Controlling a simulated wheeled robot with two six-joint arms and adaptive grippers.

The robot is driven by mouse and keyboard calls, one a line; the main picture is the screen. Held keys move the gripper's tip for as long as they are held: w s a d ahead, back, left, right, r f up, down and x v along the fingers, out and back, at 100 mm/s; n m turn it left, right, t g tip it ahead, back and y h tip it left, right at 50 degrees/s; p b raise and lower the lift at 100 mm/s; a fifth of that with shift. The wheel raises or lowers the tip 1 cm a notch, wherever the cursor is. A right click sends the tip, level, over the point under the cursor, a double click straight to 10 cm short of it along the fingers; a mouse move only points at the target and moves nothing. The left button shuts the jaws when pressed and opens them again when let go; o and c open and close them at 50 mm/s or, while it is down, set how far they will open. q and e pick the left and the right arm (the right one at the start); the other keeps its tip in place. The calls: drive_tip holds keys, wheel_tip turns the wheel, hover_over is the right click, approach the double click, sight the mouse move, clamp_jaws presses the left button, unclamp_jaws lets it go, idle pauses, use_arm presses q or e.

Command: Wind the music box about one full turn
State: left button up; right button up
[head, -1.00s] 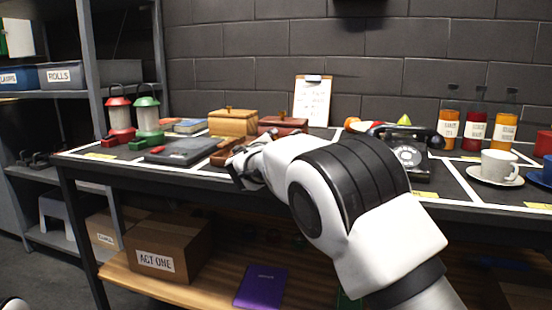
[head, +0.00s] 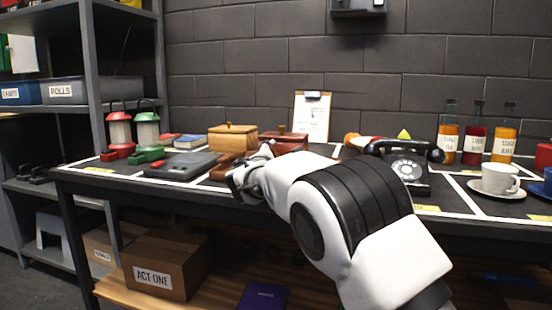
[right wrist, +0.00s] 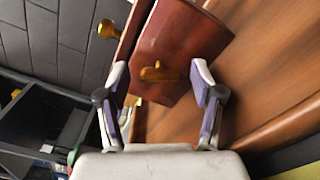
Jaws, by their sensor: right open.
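The music box is a dark red-brown wooden box (head: 288,139) with a small knob on top, standing on the table behind my right gripper in the head view. In the right wrist view, the red-brown box (right wrist: 185,40) shows a brass key (right wrist: 160,72) on the face towards me and a brass knob (right wrist: 106,28) on its lid. My right gripper (right wrist: 158,85) is open, with one finger on each side of the key in that view. Whether a finger touches the key I cannot tell. In the head view my right gripper (head: 244,180) partly hides the boxes. My left gripper is out of view.
A lighter wooden box (head: 232,139) stands left of the music box. A dark flat case (head: 183,166) and red and green lanterns (head: 147,132) are further left. A black telephone (head: 408,165), bottles and a white cup (head: 498,178) stand to the right. A brick wall closes the back.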

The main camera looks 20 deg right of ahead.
drive_tip(key=shift+r, duration=0.1)
wheel_tip(320, 180, up, 10)
